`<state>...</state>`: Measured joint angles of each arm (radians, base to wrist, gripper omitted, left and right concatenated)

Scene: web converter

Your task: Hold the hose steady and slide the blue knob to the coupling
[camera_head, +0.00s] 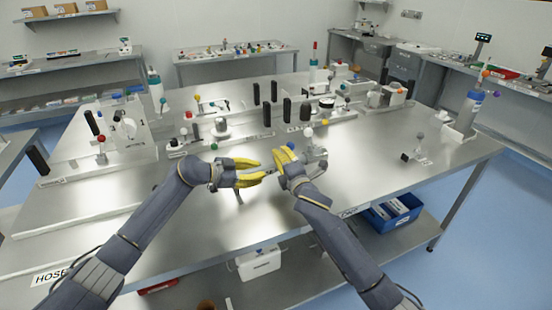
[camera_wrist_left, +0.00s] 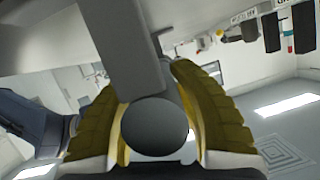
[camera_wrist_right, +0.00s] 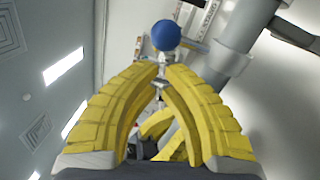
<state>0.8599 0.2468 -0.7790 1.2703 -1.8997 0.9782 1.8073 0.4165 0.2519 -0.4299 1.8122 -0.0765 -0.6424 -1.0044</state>
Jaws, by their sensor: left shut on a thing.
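My left gripper (camera_head: 266,169), low in the head view, is shut on a grey round-ended cylinder, seen end-on between its yellow fingers in the left wrist view (camera_wrist_left: 155,128). It may be the hose, but I cannot be sure. My right gripper (camera_head: 283,157) is just to the right, its yellow fingers close to the left ones. In the right wrist view its fingertips (camera_wrist_right: 162,72) nearly meet, and I cannot tell whether they hold anything. A blue ball knob (camera_wrist_right: 166,35) shows just beyond those tips. The coupling cannot be made out clearly.
A steel table (camera_head: 400,135) lies under both arms. Fixtures with black posts (camera_head: 287,109) stand beyond the grippers. A white ball (camera_head: 308,132) on a fitting stands close behind my right gripper. A blue bin (camera_head: 392,212) sits on the lower shelf. The table's right part is mostly clear.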

